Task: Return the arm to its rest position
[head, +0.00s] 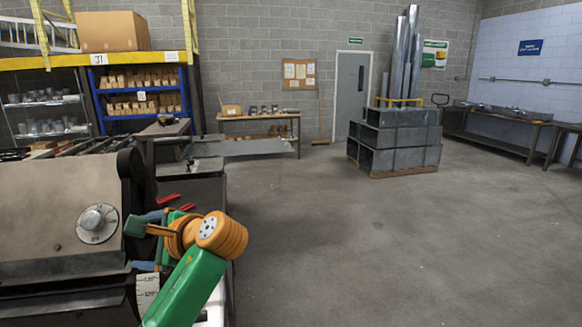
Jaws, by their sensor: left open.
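My left arm, green and orange, comes in at the lower left and bends at an orange joint. My right gripper is out of view.
Red handles (168,198) lie behind my arm on the dark bench. A pallet of grey ducts (395,140) stands farther back. A work table (260,117) and blue shelving (142,100) line the back. The floor to the right is clear.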

